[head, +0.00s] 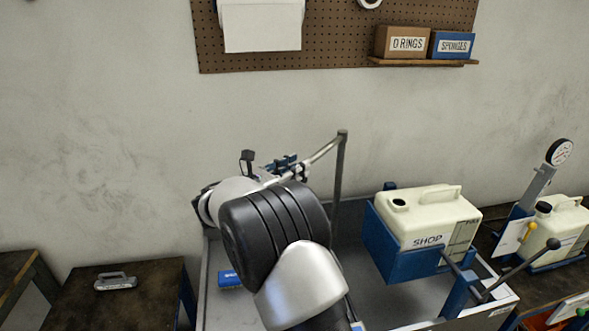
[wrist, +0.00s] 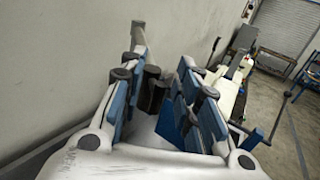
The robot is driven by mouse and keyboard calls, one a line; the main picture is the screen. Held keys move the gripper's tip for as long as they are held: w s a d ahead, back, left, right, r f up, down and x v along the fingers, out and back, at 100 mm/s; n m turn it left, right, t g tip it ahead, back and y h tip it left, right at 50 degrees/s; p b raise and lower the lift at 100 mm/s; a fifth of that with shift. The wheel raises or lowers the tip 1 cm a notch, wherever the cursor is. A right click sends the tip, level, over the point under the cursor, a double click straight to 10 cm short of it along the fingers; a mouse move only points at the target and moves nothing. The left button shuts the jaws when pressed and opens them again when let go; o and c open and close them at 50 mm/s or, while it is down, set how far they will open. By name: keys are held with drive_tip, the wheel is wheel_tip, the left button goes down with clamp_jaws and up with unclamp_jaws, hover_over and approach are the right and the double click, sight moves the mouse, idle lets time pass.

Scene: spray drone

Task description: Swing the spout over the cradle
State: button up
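The spout is a grey metal pipe (head: 325,150) that slopes down to the left from the top of an upright post (head: 340,180) behind the basin. My gripper (head: 292,166) is at the spout's lower left end, partly hidden behind my arm. In the wrist view its blue-padded fingers (wrist: 162,75) stand apart with a dark piece between them. I cannot tell whether they grip it. The blue cradle (head: 385,245) is to the right of the gripper, at the right of the basin. It holds a cream jug marked SHOP (head: 425,218), with its dark opening uncovered.
A grey basin (head: 205,290) lies below my arm, with a small blue block (head: 229,279) in it. A gauge stand (head: 540,185) and a second jug (head: 560,225) are at the right. Dark benches (head: 150,290) are at the left. The wall is close behind.

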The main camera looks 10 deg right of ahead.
drive_tip(key=shift+c, duration=0.2)
clamp_jaws()
idle(0.6)
